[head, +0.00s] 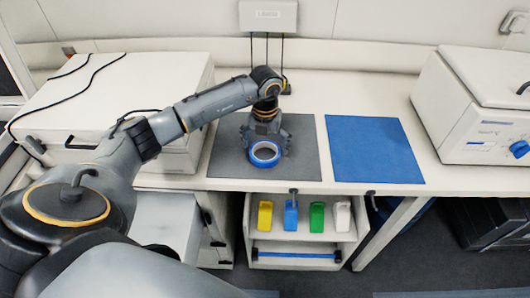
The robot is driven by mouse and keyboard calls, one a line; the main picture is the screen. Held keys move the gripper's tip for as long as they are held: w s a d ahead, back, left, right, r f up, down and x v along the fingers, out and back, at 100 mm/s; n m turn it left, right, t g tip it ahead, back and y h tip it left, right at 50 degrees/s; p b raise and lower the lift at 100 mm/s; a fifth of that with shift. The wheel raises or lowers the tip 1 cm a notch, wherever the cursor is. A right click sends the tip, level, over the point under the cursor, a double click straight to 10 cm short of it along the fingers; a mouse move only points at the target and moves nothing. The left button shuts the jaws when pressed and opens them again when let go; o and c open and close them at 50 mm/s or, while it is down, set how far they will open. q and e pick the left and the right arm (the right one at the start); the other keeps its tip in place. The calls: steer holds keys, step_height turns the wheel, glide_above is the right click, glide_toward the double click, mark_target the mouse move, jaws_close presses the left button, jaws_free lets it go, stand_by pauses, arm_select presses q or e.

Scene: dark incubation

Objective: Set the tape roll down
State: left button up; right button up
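The tape roll (265,161) is a ring with a blue outer band and a pale inner rim. It is at the front part of the dark grey mat (223,163) on the bench. My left gripper (265,150) is above and around its far side, pointing down, with fingers on both sides close to the roll. The fingertips are partly hidden, so I cannot tell whether they grip the roll or whether the roll touches the mat. My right gripper is out of view.
A blue mat (373,150) lies to the right, empty. A white box (120,95) stands left and a white device (480,105) right. Below the bench, an open drawer (300,245) holds yellow, blue, green and white items. A wall box (268,16) has hanging cables.

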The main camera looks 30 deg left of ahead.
arm_select(q)
steer(key=c, duration=0.9)
steer(key=shift+c, duration=0.2)
